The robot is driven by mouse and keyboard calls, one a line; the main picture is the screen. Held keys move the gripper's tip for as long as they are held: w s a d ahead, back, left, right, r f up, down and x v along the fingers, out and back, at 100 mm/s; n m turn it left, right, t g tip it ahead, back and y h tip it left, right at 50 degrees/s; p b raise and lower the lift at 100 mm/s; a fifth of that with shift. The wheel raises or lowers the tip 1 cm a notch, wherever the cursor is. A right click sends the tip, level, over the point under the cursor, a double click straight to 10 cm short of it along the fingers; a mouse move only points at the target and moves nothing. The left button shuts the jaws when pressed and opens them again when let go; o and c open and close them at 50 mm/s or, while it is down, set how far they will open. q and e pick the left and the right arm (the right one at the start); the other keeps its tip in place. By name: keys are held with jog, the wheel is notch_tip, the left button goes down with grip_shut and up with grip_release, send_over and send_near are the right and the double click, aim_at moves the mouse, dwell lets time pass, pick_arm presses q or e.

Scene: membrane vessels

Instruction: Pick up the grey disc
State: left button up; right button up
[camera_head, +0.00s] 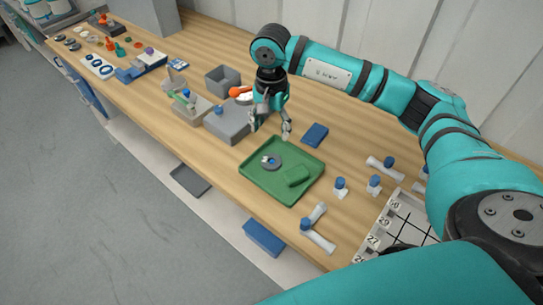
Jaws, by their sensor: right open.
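A grey disc (274,163) lies in the green tray (261,187), toward its back left part. Something small and blue-white shows at its left side, too small to make out. My right gripper (270,129) hangs open and empty above the bench, a little behind the tray and the disc, with its fingers pointing down. It is apart from the disc. My left gripper is not in the view.
A green block (298,176) sits in the tray beside the disc. A grey box (227,122) stands left of the gripper, a blue block (315,135) to its right. Blue-capped tubes and a numbered white grid board (405,222) lie at right.

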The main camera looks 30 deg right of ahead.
jog(key=p, duration=0.2)
send_over(271, 162)
notch_tip(271, 162, down, 8)
jog(key=shift+s+f, duration=0.1)
jog(key=shift+s, duration=0.05)
notch_tip(271, 162, down, 4)
jog(key=p, duration=0.2)
jog(key=shift+p, duration=0.4)
jog(key=shift+f, duration=0.55)
jog(key=shift+w, duration=0.2)
jog(key=c, duration=0.8)
